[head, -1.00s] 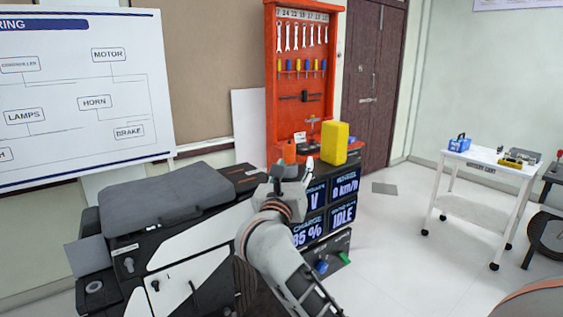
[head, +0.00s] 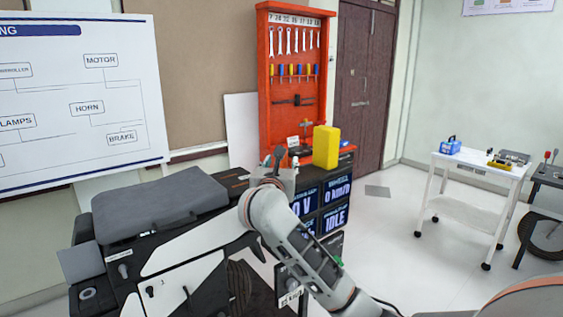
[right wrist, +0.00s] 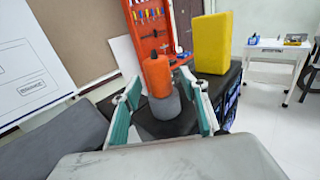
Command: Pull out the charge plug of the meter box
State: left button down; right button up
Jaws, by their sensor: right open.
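The meter box (head: 335,195) is black with lit panels reading V, km/h and IDLE. My right arm covers part of its front. In the right wrist view an orange plug-like cylinder (right wrist: 157,76) with a grey collar stands upright on a dark top; it appears to be the charge plug. My right gripper (right wrist: 160,88) is open, its teal-padded fingers on either side of the cylinder. I cannot tell whether they touch it. In the head view the right gripper (head: 274,165) is above the box's left end and hides the plug. My left gripper is not in view.
A yellow block-like container (head: 326,147) stands on the box right of the gripper. An orange tool board (head: 290,100) rises behind. A grey-seated vehicle rig (head: 160,203) lies left. A white cart (head: 475,168) stands right, with open floor between.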

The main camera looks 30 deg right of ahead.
jog(key=c, duration=1.2)
jog(key=shift+c, duration=0.2)
